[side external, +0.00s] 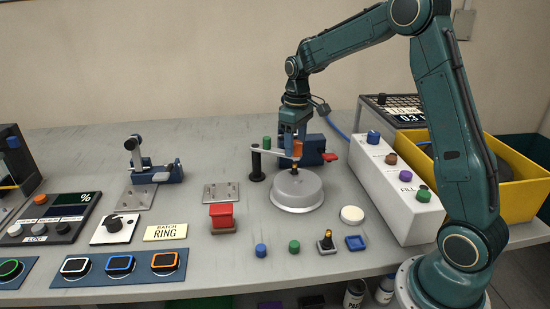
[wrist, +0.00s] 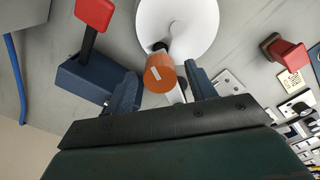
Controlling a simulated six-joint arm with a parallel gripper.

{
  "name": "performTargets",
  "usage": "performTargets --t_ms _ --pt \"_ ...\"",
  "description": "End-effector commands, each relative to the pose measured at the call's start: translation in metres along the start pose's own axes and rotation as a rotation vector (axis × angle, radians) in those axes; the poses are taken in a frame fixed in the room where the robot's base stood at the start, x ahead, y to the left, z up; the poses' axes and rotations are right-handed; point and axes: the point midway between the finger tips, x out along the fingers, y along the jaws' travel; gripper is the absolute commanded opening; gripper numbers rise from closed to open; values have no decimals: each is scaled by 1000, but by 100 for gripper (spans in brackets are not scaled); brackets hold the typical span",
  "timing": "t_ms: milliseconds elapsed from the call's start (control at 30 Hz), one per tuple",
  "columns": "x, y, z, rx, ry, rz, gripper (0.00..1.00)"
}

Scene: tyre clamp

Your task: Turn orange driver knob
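The orange driver knob (side external: 297,149) stands above a round grey drum (side external: 297,190), at the end of a pale arm from a dark post (side external: 256,163). In the wrist view the orange knob (wrist: 160,73) is seen from its end, with a pale mark on its face. My gripper (side external: 291,140) is over the drum at the knob. In the wrist view its two blue fingers stand on either side of the knob, with a visible gap on each side. The gripper is open and holds nothing. Contact depth is hard to tell.
A blue clamp block with a red lever (wrist: 95,18) stands close beside the knob. A red block (side external: 221,215) is left of the drum. A white box with coloured knobs (side external: 395,190) and a yellow bin (side external: 515,195) are at right.

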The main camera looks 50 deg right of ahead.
Motion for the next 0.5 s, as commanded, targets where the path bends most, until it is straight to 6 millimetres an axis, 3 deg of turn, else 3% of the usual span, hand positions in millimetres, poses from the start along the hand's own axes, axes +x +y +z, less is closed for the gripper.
performTargets --t_ms 267,500 --pt "0 0 0 1 -1 -1 56" --pt "-12 0 0 1 1 0 56"
